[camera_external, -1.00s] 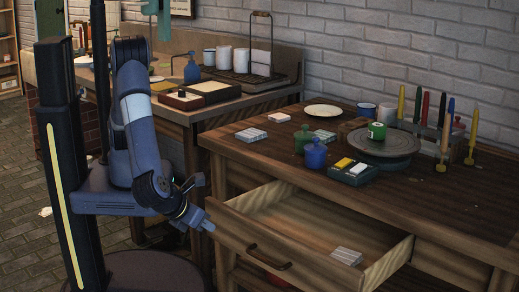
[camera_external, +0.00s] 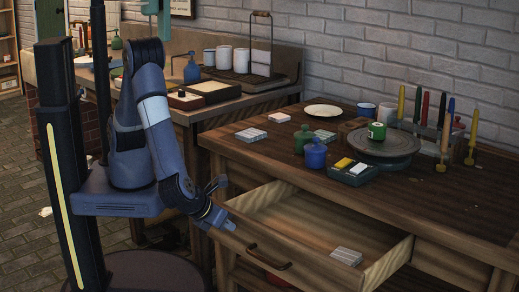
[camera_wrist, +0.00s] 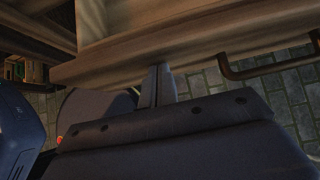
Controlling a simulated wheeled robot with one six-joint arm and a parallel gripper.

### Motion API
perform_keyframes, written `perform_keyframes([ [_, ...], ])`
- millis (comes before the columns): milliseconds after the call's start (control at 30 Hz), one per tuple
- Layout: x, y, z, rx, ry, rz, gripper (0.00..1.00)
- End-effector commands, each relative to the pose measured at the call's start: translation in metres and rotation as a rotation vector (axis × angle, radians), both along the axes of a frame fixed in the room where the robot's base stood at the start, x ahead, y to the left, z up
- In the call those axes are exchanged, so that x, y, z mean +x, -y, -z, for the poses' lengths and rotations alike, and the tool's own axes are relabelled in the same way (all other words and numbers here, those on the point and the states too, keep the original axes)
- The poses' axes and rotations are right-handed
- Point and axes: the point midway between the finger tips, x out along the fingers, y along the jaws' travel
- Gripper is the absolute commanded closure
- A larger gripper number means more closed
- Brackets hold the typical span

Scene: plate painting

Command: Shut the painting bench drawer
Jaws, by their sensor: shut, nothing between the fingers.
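The painting bench drawer (camera_external: 305,270) is pulled open, with its dark handle (camera_external: 268,258) on the front face. A small pale block stack (camera_external: 346,256) lies inside it. My gripper (camera_external: 230,227) is shut and empty, at the left part of the drawer front, left of the handle. In the wrist view my closed fingers (camera_wrist: 160,70) overlap the edge of the wooden drawer front (camera_wrist: 205,42), and the handle (camera_wrist: 265,68) shows to the right. I cannot tell whether the fingertips touch the wood.
The bench top (camera_external: 245,150) holds jars, a plate (camera_external: 323,111), a turntable (camera_external: 380,148) with a green pot, and several upright brushes. A second bench (camera_external: 215,113) with mugs and trays stands behind. Brick floor is open at the lower left.

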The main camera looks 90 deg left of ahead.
Motion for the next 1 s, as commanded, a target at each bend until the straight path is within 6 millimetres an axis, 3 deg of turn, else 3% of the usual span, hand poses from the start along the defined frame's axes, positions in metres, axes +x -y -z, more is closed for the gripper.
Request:
perform_keyframes([
  [267,0.025,-0.025,0.0,0.001,0.001,-0.006,1.0],
  [700,0.101,-0.103,0.0,0.001,0.001,-0.007,1.0],
  [1000,0.139,-0.14,0.0,0.001,0.0,-0.004,1.0],
])
